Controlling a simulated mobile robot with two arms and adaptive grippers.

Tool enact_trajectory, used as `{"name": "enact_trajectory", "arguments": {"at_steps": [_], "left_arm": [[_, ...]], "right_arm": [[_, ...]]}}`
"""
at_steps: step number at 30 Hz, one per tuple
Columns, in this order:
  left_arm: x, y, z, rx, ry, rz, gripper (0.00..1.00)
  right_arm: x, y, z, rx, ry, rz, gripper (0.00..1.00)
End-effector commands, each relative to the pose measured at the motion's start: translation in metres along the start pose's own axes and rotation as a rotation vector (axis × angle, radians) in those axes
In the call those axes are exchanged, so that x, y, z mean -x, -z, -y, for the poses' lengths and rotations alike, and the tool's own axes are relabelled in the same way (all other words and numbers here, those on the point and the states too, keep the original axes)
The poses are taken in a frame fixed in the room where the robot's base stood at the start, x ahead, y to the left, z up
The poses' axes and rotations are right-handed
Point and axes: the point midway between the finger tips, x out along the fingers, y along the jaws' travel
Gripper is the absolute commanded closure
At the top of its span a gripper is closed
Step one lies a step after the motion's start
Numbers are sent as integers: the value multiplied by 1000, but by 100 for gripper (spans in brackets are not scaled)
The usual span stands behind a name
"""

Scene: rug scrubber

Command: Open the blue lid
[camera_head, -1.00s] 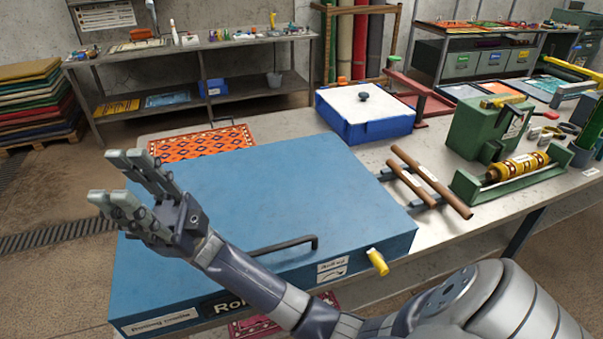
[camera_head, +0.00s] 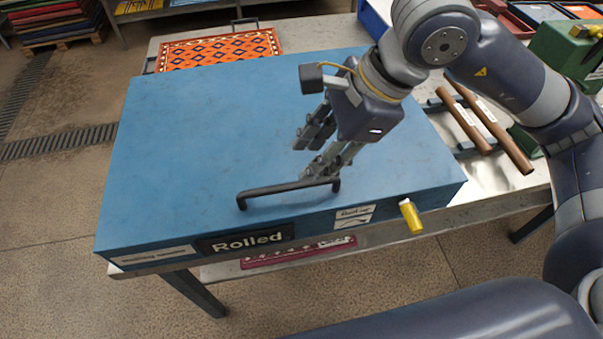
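The blue lid (camera_head: 210,130) is the broad flat top of a blue box on the table, and it lies shut. A black bar handle (camera_head: 285,190) sits at its front edge. The box front carries a "Rolled" label (camera_head: 246,239). My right gripper (camera_head: 306,157) hangs over the lid just behind the right half of the handle, fingers pointing down and left. Its fingers are spread, with nothing between them. The lower finger comes close to the handle's right end; I cannot tell whether it touches. My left gripper is not in view.
A yellow knob (camera_head: 410,216) sticks out at the box's front right. An orange patterned rug (camera_head: 219,50) lies behind the box. Brown rollers (camera_head: 490,125) lie on the table (camera_head: 437,209) to the right. Floor in front is clear.

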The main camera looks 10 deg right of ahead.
Motion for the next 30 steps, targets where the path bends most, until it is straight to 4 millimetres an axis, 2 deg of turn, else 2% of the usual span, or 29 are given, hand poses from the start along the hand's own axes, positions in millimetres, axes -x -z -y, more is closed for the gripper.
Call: {"name": "enact_trajectory", "arguments": {"at_steps": [6,15,20,27,29,30], "left_arm": [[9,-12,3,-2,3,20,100],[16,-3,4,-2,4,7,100],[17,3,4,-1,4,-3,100],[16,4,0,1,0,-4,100],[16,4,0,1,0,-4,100],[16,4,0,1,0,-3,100]], "right_arm": [[-40,-1,-2,-3,-10,2,67],[-85,-2,-1,-4,-8,3,67],[-94,-2,-1,-4,-6,4,67],[-95,-1,-1,-4,-5,4,67],[-95,-1,-1,-4,-5,4,78],[-95,-1,-1,-4,-5,4,87]]}}
